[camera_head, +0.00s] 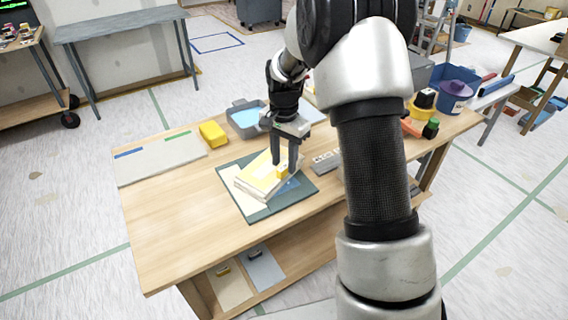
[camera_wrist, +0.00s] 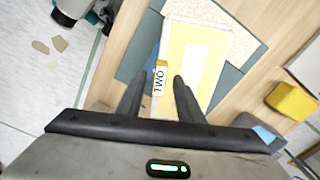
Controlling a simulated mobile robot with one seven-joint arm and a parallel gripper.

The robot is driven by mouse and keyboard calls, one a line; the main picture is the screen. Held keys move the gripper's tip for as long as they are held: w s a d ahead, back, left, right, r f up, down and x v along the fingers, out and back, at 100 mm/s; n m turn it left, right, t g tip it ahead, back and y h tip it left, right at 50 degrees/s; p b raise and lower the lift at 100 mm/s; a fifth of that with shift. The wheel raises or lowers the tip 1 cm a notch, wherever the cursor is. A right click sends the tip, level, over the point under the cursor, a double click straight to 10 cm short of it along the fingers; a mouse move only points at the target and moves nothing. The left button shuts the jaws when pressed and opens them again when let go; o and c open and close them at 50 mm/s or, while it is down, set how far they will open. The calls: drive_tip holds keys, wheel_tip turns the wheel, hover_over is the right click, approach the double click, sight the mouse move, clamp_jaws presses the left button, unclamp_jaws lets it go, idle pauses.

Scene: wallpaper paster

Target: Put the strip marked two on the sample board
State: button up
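The strip marked TWO is a pale yellow sheet (camera_wrist: 196,65) with a small yellow block (camera_wrist: 161,63) at its edge, whose white label reads TWO. In the head view the yellow strip (camera_head: 262,170) lies on top of a pale stack on a dark green mat (camera_head: 252,216). My gripper (camera_head: 285,168) points down over its right part, with the block (camera_head: 283,173) between the fingertips. In the wrist view my gripper (camera_wrist: 157,78) is open, with gaps on both sides of the block. A pale board (camera_head: 160,163) with blue and green marks, seemingly the sample board, lies at the table's left.
A yellow sponge-like block (camera_head: 213,134) and a grey tray (camera_head: 247,119) with blue contents stand behind the mat. A grey lettered bar (camera_head: 326,162) lies right of it. Tubs, including a purple bucket (camera_head: 454,96), stand at far right. The table's front left is clear.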

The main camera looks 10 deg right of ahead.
drive_tip(key=s+r+n+t+p, duration=0.1)
drive_tip(key=s+r, duration=0.2)
drive_tip(key=r, duration=0.6)
drive_tip(key=s+r+n+p, duration=0.1)
drive_tip(key=s+r, duration=0.1)
drive_tip(key=r, duration=0.6)
drive_tip(key=s+a+r+n+t, duration=0.1)
drive_tip(key=s+r+n+t, duration=0.2)
drive_tip(key=s, duration=0.8)
drive_tip(key=s+r+n+t, duration=0.25)
drive_tip(key=s+n, duration=0.25)
drive_tip(key=s, duration=0.7)
wheel_tip(320, 180, up, 12)
drive_tip(key=g+p, duration=0.2)
drive_tip(key=p, duration=1.3)
drive_tip(key=shift+w+a+g, duration=0.25)
drive_tip(key=shift+g, duration=0.1)
